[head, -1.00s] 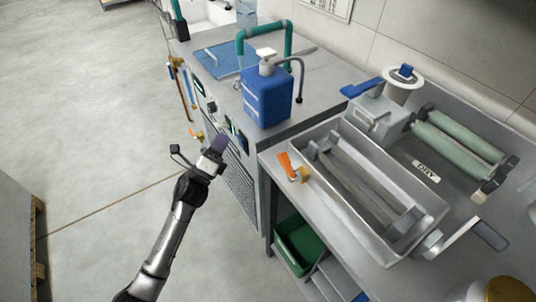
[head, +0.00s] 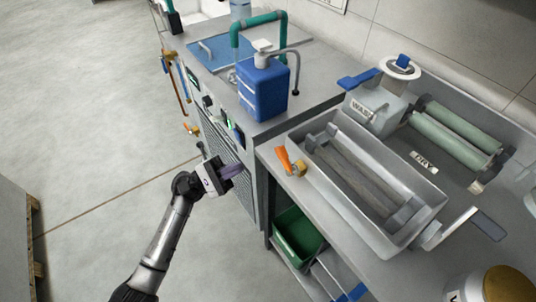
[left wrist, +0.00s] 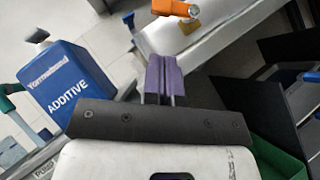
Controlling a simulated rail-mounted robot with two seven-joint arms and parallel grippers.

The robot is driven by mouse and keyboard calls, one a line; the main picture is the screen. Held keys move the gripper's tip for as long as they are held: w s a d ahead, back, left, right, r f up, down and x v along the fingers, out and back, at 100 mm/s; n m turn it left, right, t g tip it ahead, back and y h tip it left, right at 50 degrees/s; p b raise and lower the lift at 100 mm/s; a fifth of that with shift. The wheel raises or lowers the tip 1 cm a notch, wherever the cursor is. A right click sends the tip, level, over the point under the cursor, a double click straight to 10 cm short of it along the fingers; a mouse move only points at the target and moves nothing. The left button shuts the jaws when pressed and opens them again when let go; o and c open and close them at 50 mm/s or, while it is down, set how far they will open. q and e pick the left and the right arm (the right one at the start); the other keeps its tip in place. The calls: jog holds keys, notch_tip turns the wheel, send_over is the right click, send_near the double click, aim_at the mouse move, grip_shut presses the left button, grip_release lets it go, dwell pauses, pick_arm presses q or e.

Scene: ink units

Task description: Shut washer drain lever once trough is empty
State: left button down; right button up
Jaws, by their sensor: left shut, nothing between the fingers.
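An orange lever (head: 283,158) on a brass valve (head: 296,170) sits at the near left end of the steel trough (head: 425,200). The lever slants up and away from the valve. It also shows at the top of the left wrist view (left wrist: 172,8). I see rollers but no clear liquid in the trough; part of its bottom is hidden. My left gripper (head: 233,172), with purple fingers, is shut and empty. It is left of the lever, in front of the cabinet, apart from both. In the left wrist view its fingertips (left wrist: 163,68) point toward the lever. My right gripper is not in view.
A blue additive bottle (head: 264,90) stands on the cabinet top behind the lever. Green rollers (head: 450,135) lie beyond the trough. A crank handle (head: 462,226) sticks out at right. A green bin (head: 297,240) sits below the bench.

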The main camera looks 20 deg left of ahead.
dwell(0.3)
pick_arm(q)
send_near(285, 160)
jog(key=w+d+r, duration=0.2)
jog(key=w, duration=0.1)
jog(key=w+d, duration=0.1)
jog(key=shift+w+d+r, duration=0.2)
jog(key=shift+w+r, duration=0.15)
jog(key=shift+r, duration=0.05)
jog(key=shift+b, duration=0.35)
jog(key=shift+r+m+g+b, duration=0.15)
jog(key=shift+m+g+b, duration=0.25)
jog(key=shift+m+b, duration=0.15)
